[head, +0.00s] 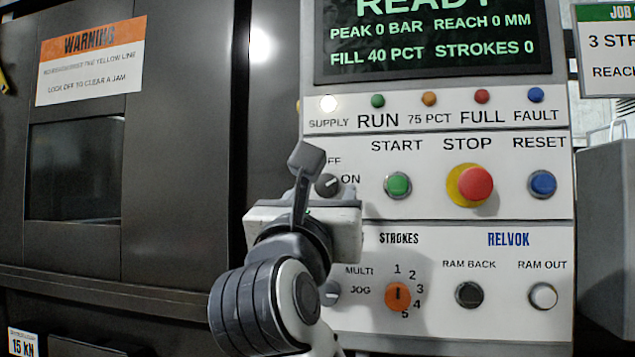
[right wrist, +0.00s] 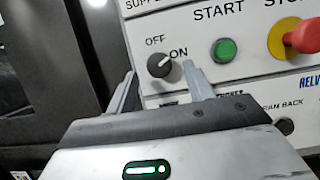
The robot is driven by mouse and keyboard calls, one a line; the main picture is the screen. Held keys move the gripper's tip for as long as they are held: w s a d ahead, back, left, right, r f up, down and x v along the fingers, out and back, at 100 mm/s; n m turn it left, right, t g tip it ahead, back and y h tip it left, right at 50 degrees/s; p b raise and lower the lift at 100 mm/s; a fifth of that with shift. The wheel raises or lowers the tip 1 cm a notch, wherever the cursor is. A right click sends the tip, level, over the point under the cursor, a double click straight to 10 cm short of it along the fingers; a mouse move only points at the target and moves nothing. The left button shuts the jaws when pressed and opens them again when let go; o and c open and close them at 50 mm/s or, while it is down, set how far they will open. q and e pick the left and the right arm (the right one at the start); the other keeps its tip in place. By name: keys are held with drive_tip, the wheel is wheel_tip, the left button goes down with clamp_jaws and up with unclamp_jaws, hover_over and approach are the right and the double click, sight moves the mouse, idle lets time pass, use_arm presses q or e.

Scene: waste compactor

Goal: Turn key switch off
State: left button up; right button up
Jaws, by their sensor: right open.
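The key switch is a dark round knob (head: 327,184) with a pale mark, on the panel between the OFF and ON labels. It also shows in the right wrist view as a knob (right wrist: 160,64), its mark slanting up and right towards ON. My right gripper (head: 306,165) is in front of the panel at the knob's left and hides part of the OFF label in the head view. In the right wrist view its two fingers (right wrist: 159,78) are apart and empty, with the knob showing beyond the gap between their tips. I cannot see contact. My left gripper is not in view.
Right of the switch are the green START button (head: 397,185), red STOP button (head: 475,184) and blue RESET button (head: 542,183). An orange strokes dial (head: 398,296) is below. The SUPPLY lamp (head: 328,103) is lit white. The display (head: 430,45) reads READY.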

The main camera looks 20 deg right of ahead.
sight(328, 186)
drive_tip(key=shift+x, duration=1.25)
